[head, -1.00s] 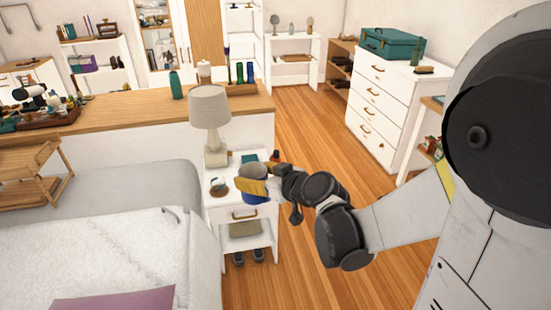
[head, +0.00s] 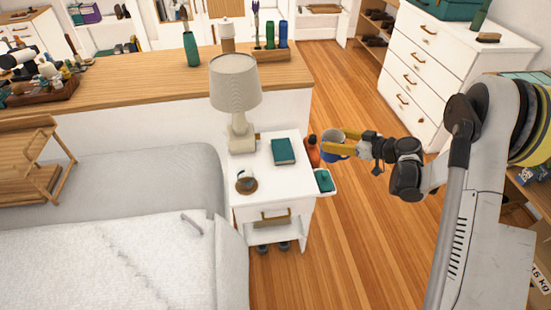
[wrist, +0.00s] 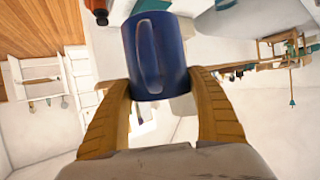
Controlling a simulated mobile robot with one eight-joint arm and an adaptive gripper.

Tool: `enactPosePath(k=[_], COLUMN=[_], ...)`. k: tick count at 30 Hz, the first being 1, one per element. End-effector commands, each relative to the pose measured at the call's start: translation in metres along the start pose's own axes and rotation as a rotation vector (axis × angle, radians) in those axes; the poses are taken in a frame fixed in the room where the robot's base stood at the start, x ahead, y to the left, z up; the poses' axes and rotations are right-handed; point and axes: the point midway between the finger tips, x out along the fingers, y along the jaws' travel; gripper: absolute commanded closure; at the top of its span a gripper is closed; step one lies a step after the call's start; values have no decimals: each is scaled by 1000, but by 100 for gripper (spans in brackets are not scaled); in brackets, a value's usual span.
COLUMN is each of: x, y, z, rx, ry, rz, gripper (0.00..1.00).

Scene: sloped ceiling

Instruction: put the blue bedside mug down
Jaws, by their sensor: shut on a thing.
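The blue mug (wrist: 156,55) is between the two yellow fingers of my gripper (wrist: 163,82) in the wrist view, its handle facing the camera. In the head view the mug (head: 332,136) is held in the air at my gripper (head: 341,147), to the right of the white bedside table (head: 266,182). The gripper is shut on it. The fingers hide part of the mug in the head view.
Bare tabletop lies before the book.

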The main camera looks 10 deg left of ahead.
Motion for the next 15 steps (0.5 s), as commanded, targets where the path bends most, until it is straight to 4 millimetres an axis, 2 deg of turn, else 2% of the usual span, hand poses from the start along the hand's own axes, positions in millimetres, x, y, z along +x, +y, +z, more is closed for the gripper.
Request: enactPosePath(k=[3,6,11,15], x=[24,35,48,76], y=[-1,-4,-9,-22], z=[24,38,49,58], rx=[-33,-53,-67,-71], ry=[6,11,14,15], rz=[-73,-116,-148,-153], gripper=[73,73,73,73])
